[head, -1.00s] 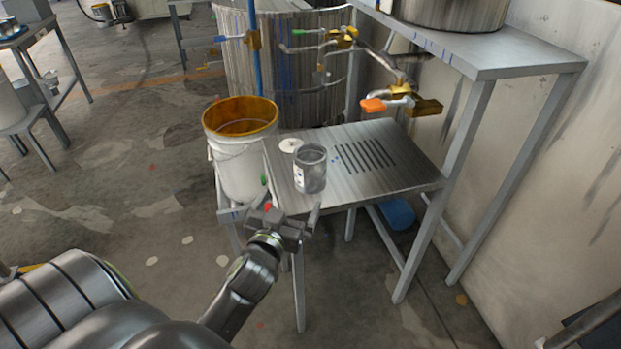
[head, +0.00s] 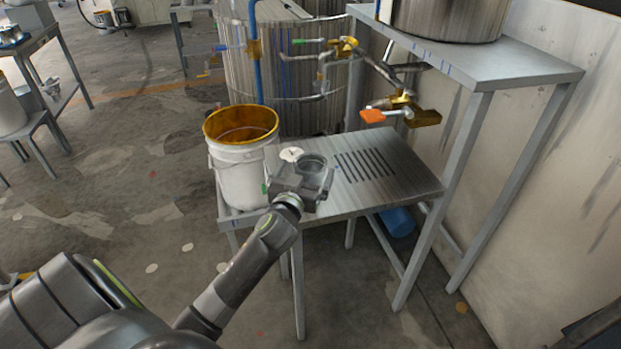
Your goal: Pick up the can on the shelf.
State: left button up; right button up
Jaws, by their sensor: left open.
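The grey metal can (head: 313,162) stands upright on the low metal shelf (head: 400,188), near its left front part. Its open rim shows; most of its body is hidden behind my left gripper. My left gripper (head: 309,181) is open and is at the can, with a finger on the right side of it. I cannot tell whether the fingers touch the can. My right gripper is not in view.
A white bucket (head: 240,175) with a yellow-stained rim stands close left of the can. A white lid-like disc (head: 291,154) lies behind it. A valve with an orange handle (head: 373,116) juts over the shelf's back. The slotted right part of the shelf is clear.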

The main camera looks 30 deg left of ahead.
aim_at(314, 155)
pick_arm(q)
jog(key=shift+f+x, duration=0.2)
jog(key=shift+x, duration=1.05)
jog(key=shift+f+x, duration=0.25)
jog(key=shift+x, duration=1.05)
jog(key=shift+s, duration=0.1)
